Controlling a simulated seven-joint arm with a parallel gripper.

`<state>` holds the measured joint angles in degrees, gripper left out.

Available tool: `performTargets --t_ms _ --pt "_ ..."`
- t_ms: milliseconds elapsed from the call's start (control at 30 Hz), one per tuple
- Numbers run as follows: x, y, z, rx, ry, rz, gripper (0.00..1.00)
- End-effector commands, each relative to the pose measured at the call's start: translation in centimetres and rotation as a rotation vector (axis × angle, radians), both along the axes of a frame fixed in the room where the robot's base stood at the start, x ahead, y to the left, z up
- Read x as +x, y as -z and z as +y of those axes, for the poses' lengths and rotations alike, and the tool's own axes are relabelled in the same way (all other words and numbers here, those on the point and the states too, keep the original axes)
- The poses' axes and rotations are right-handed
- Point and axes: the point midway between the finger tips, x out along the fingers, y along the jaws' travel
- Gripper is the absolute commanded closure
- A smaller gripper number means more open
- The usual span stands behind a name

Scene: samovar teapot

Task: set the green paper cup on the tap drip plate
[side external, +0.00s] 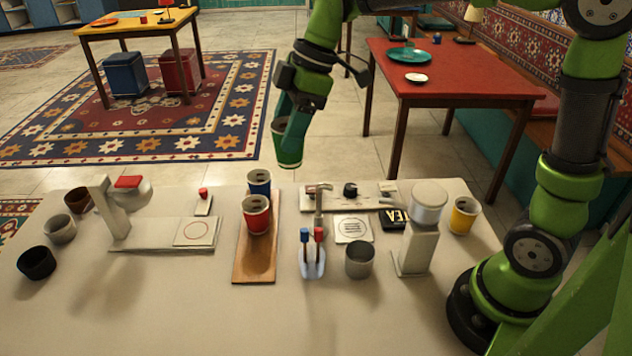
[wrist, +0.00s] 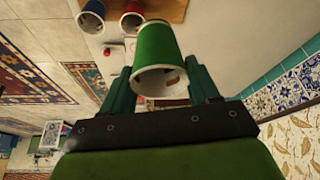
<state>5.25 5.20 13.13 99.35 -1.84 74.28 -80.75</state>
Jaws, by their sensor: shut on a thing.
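My gripper (side external: 290,122) is shut on the green paper cup (side external: 287,150) and holds it well above the far edge of the counter. In the wrist view the green cup (wrist: 157,45) sits between the two teal fingers, its pale rim toward the camera. Another square plate with a red ring (side external: 195,233) lies on the white base at left. I cannot tell which is the drip plate.
A wooden tray (side external: 254,272) holds a blue cup (side external: 259,182) and a red cup (side external: 257,214). A small holder with red and blue handles (side external: 313,262), a grey cup (side external: 360,259), a white dispenser (side external: 418,236) and a yellow cup (side external: 463,215) crowd the right side.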

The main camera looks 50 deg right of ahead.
Motion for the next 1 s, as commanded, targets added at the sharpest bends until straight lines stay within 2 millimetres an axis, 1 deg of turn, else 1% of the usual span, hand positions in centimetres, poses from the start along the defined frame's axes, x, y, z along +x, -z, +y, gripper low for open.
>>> performTargets --t_ms 33,200,300,400,600,633,800,900,1000 --pt "-0.5 0.0 -1.7 0.001 -0.034 0.001 0.52" --pt "-2.6 0.0 -6.1 0.002 -0.208 0.001 0.52" --pt "-3.8 -0.1 -8.0 0.002 -0.298 0.0 0.52" --pt "-4.9 -0.3 -9.5 0.002 -0.374 0.0 0.52" --pt "-7.0 -0.7 -11.8 0.002 -0.506 -0.001 0.52" --pt "-7.0 0.6 -11.6 0.005 -0.507 0.005 0.52" --pt "-6.9 4.9 -11.5 0.004 -0.505 0.005 0.52" --pt "-6.9 7.3 -11.5 0.004 -0.506 0.004 0.52" --pt "-6.9 9.1 -11.5 0.005 -0.505 0.002 0.52"
